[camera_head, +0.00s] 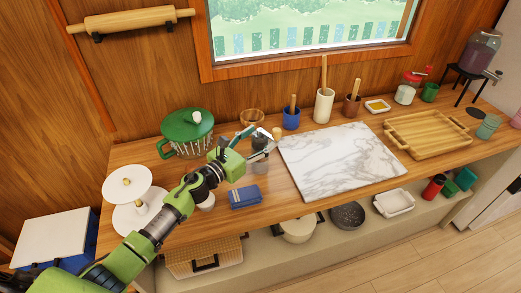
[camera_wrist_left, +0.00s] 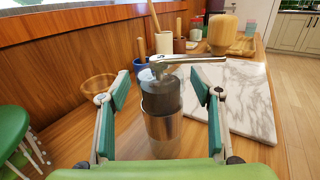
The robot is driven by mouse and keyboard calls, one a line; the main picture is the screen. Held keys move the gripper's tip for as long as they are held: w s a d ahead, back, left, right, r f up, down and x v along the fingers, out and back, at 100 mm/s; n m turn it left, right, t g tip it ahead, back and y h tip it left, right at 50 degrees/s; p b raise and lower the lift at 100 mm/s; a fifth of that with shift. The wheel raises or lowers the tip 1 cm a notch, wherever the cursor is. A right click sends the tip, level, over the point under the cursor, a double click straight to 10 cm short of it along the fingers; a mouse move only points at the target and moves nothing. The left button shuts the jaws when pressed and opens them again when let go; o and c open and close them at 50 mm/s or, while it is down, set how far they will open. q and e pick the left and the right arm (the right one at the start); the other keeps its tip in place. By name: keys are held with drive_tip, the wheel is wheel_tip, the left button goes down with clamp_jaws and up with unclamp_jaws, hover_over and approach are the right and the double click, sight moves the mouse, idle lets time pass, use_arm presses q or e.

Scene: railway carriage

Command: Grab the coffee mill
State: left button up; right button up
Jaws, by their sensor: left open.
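The coffee mill (camera_wrist_left: 162,125) stands upright on the wooden counter, with a dark upper body, a shiny metal lower body, a metal crank and a wooden knob (camera_wrist_left: 222,32). In the head view the mill (camera_head: 262,143) is small and partly hidden by my left gripper (camera_head: 249,145). In the left wrist view my left gripper (camera_wrist_left: 161,88) is open, with one finger on each side of the mill and visible gaps between. The lower part of the mill is partly hidden behind the green gripper body. My right gripper is not in view.
A marble board (camera_head: 340,160) lies right of the mill. A blue box (camera_head: 245,197) lies in front. A blue cup (camera_head: 291,118) and a white holder (camera_head: 324,106) stand behind.

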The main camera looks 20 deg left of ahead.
use_arm(q)
drive_tip(key=shift+w+d, duration=0.15)
drive_tip(key=shift+w, duration=0.1)
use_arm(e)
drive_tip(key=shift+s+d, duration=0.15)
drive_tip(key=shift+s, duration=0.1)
use_arm(q)
drive_tip(key=shift+c, duration=0.4)
clamp_jaws()
drive_tip(key=shift+r, duration=0.15)
